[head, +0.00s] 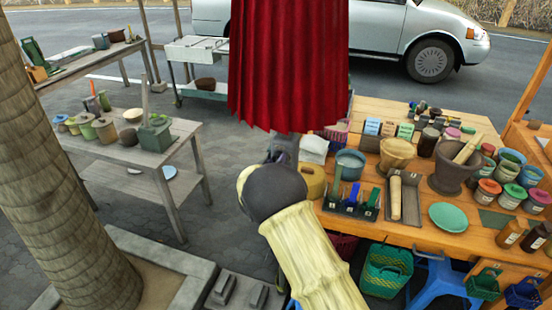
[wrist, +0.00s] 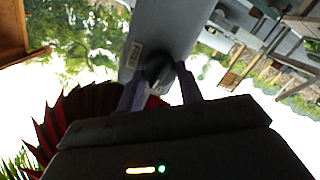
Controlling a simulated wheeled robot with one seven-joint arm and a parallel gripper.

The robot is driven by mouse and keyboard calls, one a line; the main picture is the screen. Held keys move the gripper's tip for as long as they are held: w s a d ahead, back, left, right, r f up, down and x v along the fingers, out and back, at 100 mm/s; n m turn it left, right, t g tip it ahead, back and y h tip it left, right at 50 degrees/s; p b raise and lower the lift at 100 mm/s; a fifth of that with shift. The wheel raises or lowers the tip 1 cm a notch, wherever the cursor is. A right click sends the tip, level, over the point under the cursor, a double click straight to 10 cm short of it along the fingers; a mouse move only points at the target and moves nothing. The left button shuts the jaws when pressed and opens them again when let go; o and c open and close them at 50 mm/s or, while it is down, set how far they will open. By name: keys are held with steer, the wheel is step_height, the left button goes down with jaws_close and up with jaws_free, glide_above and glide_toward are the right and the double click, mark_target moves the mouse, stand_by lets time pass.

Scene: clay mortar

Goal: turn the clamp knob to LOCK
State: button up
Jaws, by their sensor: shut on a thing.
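The clamp knob (wrist: 157,68) is a dark rounded piece on a broad grey post (wrist: 168,25) in the wrist view. My gripper (wrist: 160,84) has one finger on each side of the knob and is shut on it. A small white label (wrist: 135,56) is on the post to the left of the knob; its lettering is too small to read surely. In the head view my gripper (head: 284,147) is just below the red umbrella (head: 288,65), which hangs in folds. My own arm hides the knob there.
A wooden stall table (head: 450,236) with pots, jars and a mortar (head: 456,172) stands at the right. A grey table (head: 185,140) with pots stands at the left, beside a thick trunk (head: 60,190). Paved floor lies between the tables.

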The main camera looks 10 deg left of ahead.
steer(key=shift+a+n+p, duration=0.1)
steer(key=shift+n+p, duration=0.3)
steer(key=shift+n, duration=0.5)
steer(key=o, duration=1)
steer(key=shift+h, duration=0.3)
steer(key=s+a+r+b, duration=0.1)
steer(key=s+b, duration=0.4)
steer(key=s, duration=1.2)
steer(key=shift+s+a+r, duration=0.15)
steer(key=shift+r, duration=0.2)
